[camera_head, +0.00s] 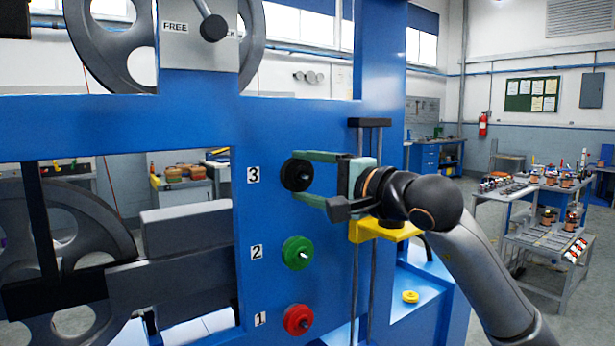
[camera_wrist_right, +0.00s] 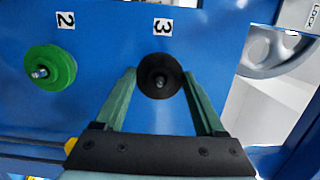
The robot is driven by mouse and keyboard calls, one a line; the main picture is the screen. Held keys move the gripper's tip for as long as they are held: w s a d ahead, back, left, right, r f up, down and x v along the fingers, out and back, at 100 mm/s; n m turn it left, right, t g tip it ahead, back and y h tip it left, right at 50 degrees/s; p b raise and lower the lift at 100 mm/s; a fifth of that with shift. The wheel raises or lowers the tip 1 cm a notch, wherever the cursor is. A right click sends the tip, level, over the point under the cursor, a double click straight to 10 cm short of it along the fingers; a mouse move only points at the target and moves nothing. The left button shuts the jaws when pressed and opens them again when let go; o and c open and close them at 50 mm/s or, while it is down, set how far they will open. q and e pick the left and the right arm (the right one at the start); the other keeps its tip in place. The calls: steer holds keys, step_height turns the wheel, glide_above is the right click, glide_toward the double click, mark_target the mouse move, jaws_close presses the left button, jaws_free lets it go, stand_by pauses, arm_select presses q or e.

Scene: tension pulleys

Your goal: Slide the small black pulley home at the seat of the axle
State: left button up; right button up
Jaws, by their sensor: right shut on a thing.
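The small black pulley (camera_head: 295,174) is at position 3 on the blue panel, above the green and red pulleys. It also shows in the wrist view (camera_wrist_right: 160,72), with the axle's metal tip (camera_wrist_right: 159,83) at its centre, so it sits around the axle. My right gripper (camera_head: 298,175) reaches in from the right with its green fingers above and below the pulley, shut on its rim. In the wrist view the fingers lie on either side of it. The seat behind the pulley is hidden, so any gap there cannot be told. My left gripper is not in view.
A green pulley (camera_head: 296,252) sits at 2 and a red pulley (camera_head: 298,319) at 1. A yellow bracket (camera_head: 398,233) and dark vertical rods stand just right of the pulleys, close to my right wrist. Large grey wheels (camera_head: 66,215) are at the left.

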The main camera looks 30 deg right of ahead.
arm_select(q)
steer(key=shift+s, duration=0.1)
arm_select(e)
steer(key=o, duration=1.4)
steer(key=b+v, duration=0.1)
steer(key=v, duration=0.2)
steer(key=shift+f, duration=0.2)
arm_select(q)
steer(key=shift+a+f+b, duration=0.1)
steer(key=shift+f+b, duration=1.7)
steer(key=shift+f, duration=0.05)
arm_select(e)
steer(key=v, duration=0.9)
steer(key=shift+s+r, duration=0.2)
steer(key=shift+r, duration=0.05)
